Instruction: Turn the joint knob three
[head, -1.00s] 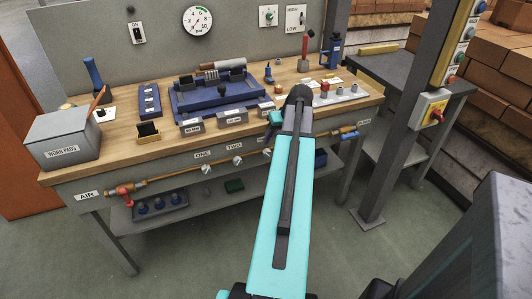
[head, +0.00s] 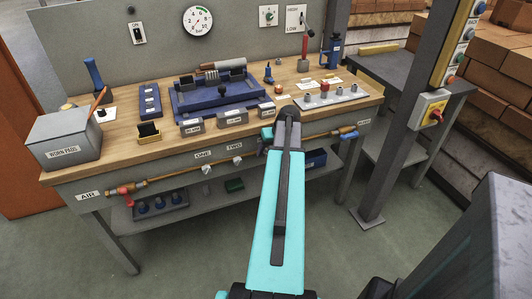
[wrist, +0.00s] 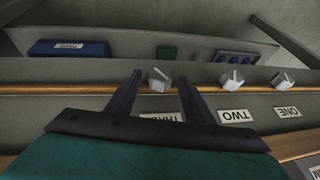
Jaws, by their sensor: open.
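Knob three (wrist: 159,78) is a pale, faceted knob on the copper pipe along the bench front. Its label THREE (wrist: 160,117) is partly covered by my gripper (wrist: 160,82). In the wrist view the gripper is open, with one dark finger on each side of knob three and a visible gap to both. I cannot tell how deep the knob sits between them. In the head view my arm hides this knob and most of the gripper. Knob two (wrist: 231,79) and knob one (wrist: 283,79) stand to the right in the wrist view.
The copper pipe (head: 180,180) runs along the bench front, from a red fitting by the AIR label to a blue one (head: 348,133) at right. A lower shelf (head: 205,198) holds a blue bin and tray.

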